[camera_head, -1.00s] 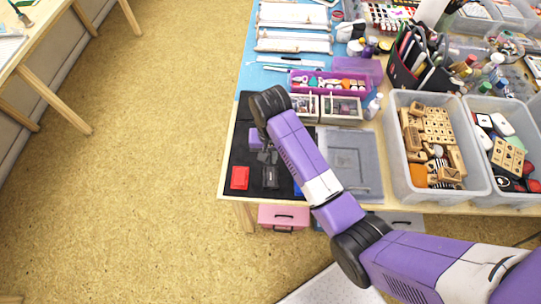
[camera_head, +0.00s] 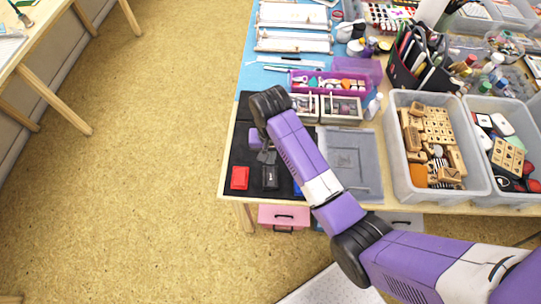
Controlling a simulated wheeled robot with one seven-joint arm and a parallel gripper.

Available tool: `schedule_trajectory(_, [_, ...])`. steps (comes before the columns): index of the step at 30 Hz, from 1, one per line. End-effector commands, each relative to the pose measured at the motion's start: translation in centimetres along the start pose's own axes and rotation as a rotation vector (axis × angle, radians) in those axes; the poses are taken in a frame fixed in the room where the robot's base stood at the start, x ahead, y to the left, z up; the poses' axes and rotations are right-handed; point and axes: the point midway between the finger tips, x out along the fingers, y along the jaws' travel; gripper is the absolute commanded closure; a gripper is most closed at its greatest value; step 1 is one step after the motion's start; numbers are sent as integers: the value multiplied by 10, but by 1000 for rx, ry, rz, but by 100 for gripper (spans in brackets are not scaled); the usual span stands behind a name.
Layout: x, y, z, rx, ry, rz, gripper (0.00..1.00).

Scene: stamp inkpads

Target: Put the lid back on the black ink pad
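The black ink pad (camera_head: 270,178) is a small dark block on the black mat (camera_head: 241,151) near the table's front left corner. A small light mark shows on its top. I cannot make out its lid as a separate piece. My gripper (camera_head: 267,158) points down at the far end of the black pad, touching or just above it. Its fingers are small and dark, so I cannot tell whether they are open or shut on something. A red ink pad (camera_head: 240,178) lies to the left. A blue pad (camera_head: 297,189) is mostly hidden behind my arm.
A grey lidded tray (camera_head: 357,160) lies right of my arm. Clear bins of wooden stamps (camera_head: 401,187) stand farther right. Small stamp boxes (camera_head: 341,110) and a purple tray (camera_head: 300,80) sit behind. The table's front edge is close to the pads.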

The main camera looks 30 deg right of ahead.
Motion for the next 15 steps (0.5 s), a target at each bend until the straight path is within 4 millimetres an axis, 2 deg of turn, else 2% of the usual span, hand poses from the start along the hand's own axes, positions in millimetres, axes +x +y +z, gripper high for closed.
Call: schedule_trajectory(15, [8, 0, 0, 0, -1, 0, 100])
